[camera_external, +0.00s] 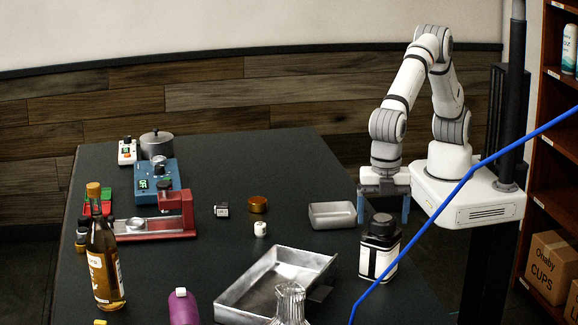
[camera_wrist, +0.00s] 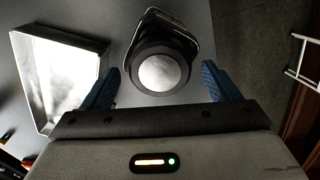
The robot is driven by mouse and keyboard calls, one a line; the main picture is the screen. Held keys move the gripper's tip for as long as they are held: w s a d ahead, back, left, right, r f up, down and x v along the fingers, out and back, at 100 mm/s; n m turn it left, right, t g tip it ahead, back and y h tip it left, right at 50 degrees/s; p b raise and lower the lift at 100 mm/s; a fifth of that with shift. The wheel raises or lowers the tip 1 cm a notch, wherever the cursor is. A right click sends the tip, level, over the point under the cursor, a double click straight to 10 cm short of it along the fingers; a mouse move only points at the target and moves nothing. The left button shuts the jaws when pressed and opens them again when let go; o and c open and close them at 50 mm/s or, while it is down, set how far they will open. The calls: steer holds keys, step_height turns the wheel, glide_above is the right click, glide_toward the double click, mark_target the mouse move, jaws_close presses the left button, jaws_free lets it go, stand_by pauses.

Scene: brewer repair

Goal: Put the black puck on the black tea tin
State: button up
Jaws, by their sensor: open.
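The black tea tin (camera_external: 378,262) stands upright near the table's right edge, with a white label on its side and a dark round top. In the wrist view the tin (camera_wrist: 184,28) shows from above, with a round black rim and grey centre. I cannot tell whether that round part is the tin's lid or a separate puck. I cannot pick out the black puck for certain elsewhere. My gripper (camera_external: 384,206) is open and empty, its blue fingers pointing down. It is near the tin; in the wrist view the fingers (camera_wrist: 160,72) flank its round top.
A metal tray (camera_external: 333,215) lies left of the tin. A larger metal pan (camera_external: 262,287) and a glass vessel (camera_external: 288,302) are in front.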

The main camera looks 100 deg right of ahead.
mark_target(383, 218)
step_height(383, 218, up, 12)
steer(key=b, duration=0.1)
steer(key=shift+f, duration=0.25)
steer(key=d+r+m+t, duration=0.15)
steer(key=d+m, duration=0.25)
steer(key=d, duration=1.1)
steer(key=d+r+m, duration=0.3)
steer(key=d, duration=1.1)
steer(key=s+d+f+m+t, duration=0.1)
steer(key=s+d+f+m, duration=0.3)
steer(key=s+d, duration=0.3)
steer(key=s+d+f+m+t, duration=0.1)
steer(key=s+d+f+m, duration=0.3)
steer(key=s+d, duration=0.4)
steer(key=d, duration=0.4)
steer(key=shift+s, duration=0.25)
